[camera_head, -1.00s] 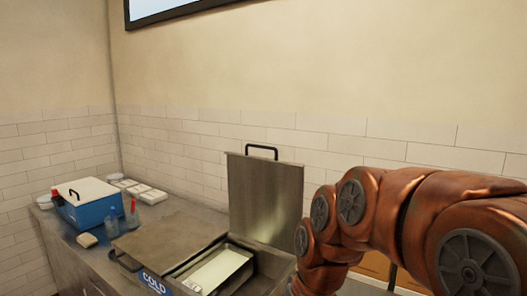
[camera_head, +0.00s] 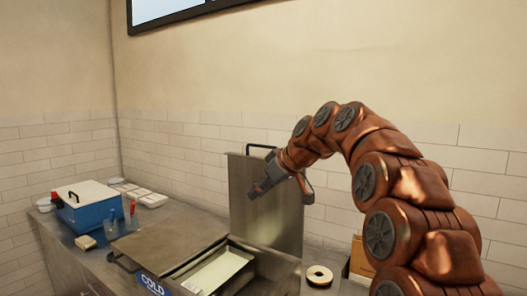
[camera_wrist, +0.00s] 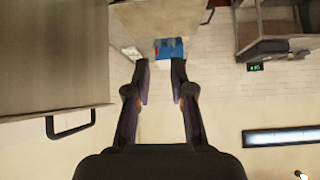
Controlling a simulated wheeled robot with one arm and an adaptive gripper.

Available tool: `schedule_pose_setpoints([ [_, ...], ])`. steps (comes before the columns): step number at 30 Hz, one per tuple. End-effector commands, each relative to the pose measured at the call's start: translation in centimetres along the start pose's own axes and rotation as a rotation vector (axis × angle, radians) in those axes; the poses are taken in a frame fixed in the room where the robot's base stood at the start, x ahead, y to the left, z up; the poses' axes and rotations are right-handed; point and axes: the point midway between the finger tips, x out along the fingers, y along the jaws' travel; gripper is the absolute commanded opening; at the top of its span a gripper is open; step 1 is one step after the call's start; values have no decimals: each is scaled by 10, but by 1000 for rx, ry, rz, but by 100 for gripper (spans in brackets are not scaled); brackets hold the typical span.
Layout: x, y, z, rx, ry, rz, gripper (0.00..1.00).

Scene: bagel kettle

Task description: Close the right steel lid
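The right steel lid (camera_head: 266,222) stands upright, open, at the back of the steel unit in the head view.
The left steel lid (camera_head: 172,240) lies flat over the left compartment by the COLD label (camera_head: 152,284). The right compartment holds a pale tray (camera_head: 218,270). A blue box (camera_head: 88,207), bottles (camera_head: 132,207) and a bagel (camera_head: 319,274) stand on the counter (camera_head: 75,255).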

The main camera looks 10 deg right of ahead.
Motion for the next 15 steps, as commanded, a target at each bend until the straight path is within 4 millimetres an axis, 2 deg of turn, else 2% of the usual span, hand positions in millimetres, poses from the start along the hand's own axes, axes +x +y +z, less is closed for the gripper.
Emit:
schedule_pose_setpoints([
  [1,2,12,-8,-27,28,11,23],
  [6,-2,45,-38,-128,120,51,23],
  [15,-11,98,-74,-320,256,152,23],
])
